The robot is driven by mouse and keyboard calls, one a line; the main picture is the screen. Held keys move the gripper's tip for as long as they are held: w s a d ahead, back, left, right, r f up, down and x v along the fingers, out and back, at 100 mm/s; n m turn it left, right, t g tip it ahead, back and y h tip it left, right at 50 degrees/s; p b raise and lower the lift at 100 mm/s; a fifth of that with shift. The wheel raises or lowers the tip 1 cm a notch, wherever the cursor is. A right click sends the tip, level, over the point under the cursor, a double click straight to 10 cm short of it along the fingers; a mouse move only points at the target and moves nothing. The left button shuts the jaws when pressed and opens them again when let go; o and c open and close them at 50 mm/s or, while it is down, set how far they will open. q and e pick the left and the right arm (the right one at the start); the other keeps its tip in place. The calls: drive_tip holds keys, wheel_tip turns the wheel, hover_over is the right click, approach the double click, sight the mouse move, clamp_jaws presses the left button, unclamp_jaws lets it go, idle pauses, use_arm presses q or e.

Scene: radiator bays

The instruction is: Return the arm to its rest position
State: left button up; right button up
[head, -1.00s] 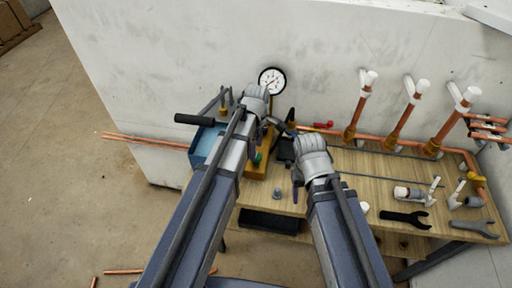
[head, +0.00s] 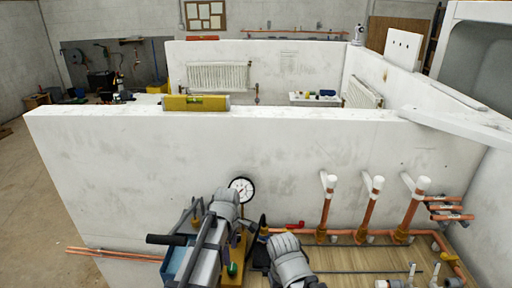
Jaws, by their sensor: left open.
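My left gripper (head: 230,208) is at the bottom centre of the head view, over the bench and just below the round white pressure gauge (head: 242,189). Its jaws are open, and I see nothing held in them. Its fingertips are partly hidden among the bench items. My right gripper (head: 288,258) is lower and to the right, over the wooden bench; its fingers are hidden by its own body and the picture's lower edge, so its jaws cannot be judged. Most of both arms is outside the view.
A blue box (head: 176,262) with a black handle (head: 166,239) stands beside my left arm. Copper pipes with white caps (head: 373,205) rise at the right. A white partition wall (head: 130,160) stands behind the bench, with a yellow level (head: 196,103) on top. Open floor lies at left.

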use_arm(q)
drive_tip(key=s+d+m, duration=0.3)
drive_tip(key=s+m, duration=0.5)
drive_tip(key=m, duration=0.2)
drive_tip(key=s+d+m+y, duration=0.1)
drive_tip(key=s+d+m, duration=0.2)
drive_tip(key=s+m, duration=0.5)
drive_tip(key=shift+m, duration=0.9)
